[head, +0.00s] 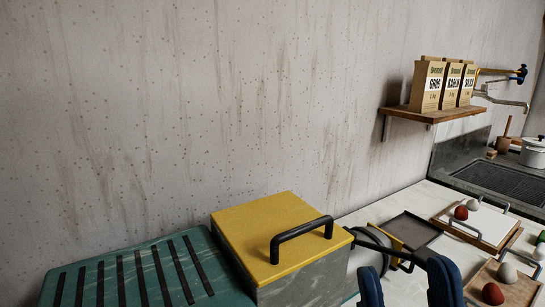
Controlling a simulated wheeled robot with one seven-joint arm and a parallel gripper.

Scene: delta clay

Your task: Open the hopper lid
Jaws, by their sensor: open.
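The hopper is a grey, streaked box (306,279) in the lower middle of the head view. Its yellow lid (255,222) lies flat on top, shut. A black bar handle (302,238) stands on the lid near its right front edge. My gripper (407,280) shows at the bottom edge, to the right of the hopper. Its two blue fingers are apart, with nothing seen between them. It is apart from the handle. The lower part of the hopper and most of my gripper are cut off by the picture's edge.
A teal slatted unit (88,270) adjoins the hopper's left. Right are a dark tray (413,229), boards with red and grey balls (493,293), and a sink (495,176). A wooden shelf (432,115) holds paper bags. A wall stands behind; space above the lid is clear.

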